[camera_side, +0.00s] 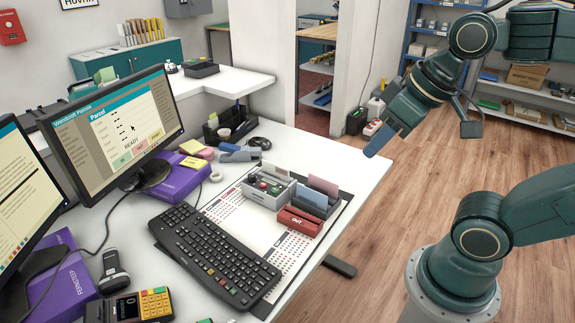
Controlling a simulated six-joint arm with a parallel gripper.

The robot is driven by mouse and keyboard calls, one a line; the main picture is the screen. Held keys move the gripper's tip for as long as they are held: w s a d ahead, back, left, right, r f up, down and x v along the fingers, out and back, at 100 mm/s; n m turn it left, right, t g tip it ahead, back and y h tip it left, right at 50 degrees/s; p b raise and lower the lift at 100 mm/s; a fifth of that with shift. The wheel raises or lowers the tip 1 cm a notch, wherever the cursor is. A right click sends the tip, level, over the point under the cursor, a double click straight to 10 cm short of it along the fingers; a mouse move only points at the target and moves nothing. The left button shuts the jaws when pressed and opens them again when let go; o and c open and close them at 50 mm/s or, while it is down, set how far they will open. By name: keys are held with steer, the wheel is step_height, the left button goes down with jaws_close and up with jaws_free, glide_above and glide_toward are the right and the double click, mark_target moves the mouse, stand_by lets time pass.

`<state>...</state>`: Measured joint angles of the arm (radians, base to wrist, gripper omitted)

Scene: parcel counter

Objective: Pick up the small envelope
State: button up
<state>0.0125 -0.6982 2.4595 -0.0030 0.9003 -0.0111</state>
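A blue envelope-like piece (312,196) stands upright in a grey holder on the desk mat. My gripper (375,144) hangs in the air up and to the right of the holder, near the desk's right edge and clear of the envelopes. Its blue fingers overlap in this view, so their gap is hidden. I see nothing held in it.
A black keyboard (215,254) lies in front, left of the tray. A tape dispenser (240,153) and purple boxes (178,180) are farther left. The desk's right corner (345,167) is bare.

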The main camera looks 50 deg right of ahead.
steer(key=w+d+g, duration=0.1)
steer(key=w+d, duration=0.3)
steer(key=w, duration=0.7)
steer(key=w+d+g, duration=0.1)
steer(key=w+d, duration=0.3)
steer(key=w, duration=0.8)
steer(key=w+d+f, duration=0.6)
steer(key=w+f, duration=0.1)
steer(key=f, duration=0.2)
steer(key=w+d+f+g, duration=0.1)
steer(key=w+d+f, duration=0.5)
steer(key=f, duration=0.3)
steer(key=shift+w+d+f+g, duration=0.3)
steer(key=shift+w+f, duration=0.1)
steer(key=shift+w, duration=0.1)
steer(key=shift+a+f, duration=0.1)
steer(key=shift+w+f, duration=0.2)
steer(key=shift+f, duration=1.2)
steer(key=shift+w+f, duration=0.25)
steer(key=shift+f, duration=1.1)
steer(key=shift+w+f, duration=0.2)
steer(key=shift+f, duration=1.2)
